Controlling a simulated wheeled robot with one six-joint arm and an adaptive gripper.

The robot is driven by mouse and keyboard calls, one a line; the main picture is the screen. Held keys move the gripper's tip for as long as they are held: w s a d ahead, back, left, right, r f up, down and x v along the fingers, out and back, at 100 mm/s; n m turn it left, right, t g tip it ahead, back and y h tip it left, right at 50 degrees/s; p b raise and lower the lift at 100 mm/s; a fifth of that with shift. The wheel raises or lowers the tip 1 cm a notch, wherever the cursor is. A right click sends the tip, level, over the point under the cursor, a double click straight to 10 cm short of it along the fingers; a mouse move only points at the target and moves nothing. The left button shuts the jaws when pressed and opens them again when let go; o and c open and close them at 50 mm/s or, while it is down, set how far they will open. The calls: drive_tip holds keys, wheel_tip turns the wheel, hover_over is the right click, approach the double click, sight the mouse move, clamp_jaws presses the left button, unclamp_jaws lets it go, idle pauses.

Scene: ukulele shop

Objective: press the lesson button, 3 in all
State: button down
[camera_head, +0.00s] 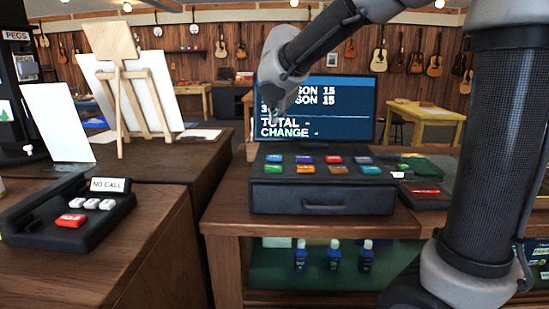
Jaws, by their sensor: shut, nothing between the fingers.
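The till (318,197) is a dark box with a drawer, on the wooden counter. Its top carries two rows of small coloured keys, such as a green key (275,170), an orange key (306,169) and a teal key (371,170). Their labels are too small to read, so I cannot tell which is the lesson button. The blue display (340,112) behind shows two lines ending "SON 15", a partly hidden line starting with "3", then "TOTAL -" and "CHANGE -". My gripper (277,112) is shut and empty, above the left part of the keys, in front of the display.
A black device (85,232) with white and red keys and a "NO CALL" sign (109,185) stands on the left counter. A small wooden easel (135,95) stands behind it. A dark card terminal (428,193) and green cloth lie right of the till. Bottles (335,257) stand below the counter.

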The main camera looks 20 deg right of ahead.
sight(278, 156)
drive_tip(key=shift+f, duration=4.35)
drive_tip(key=shift+f, duration=0.1)
drive_tip(key=shift+f, duration=0.3)
drive_tip(key=shift+f, duration=0.45)
drive_tip(key=shift+r, duration=0.9)
drive_tip(key=shift+r, duration=2.5)
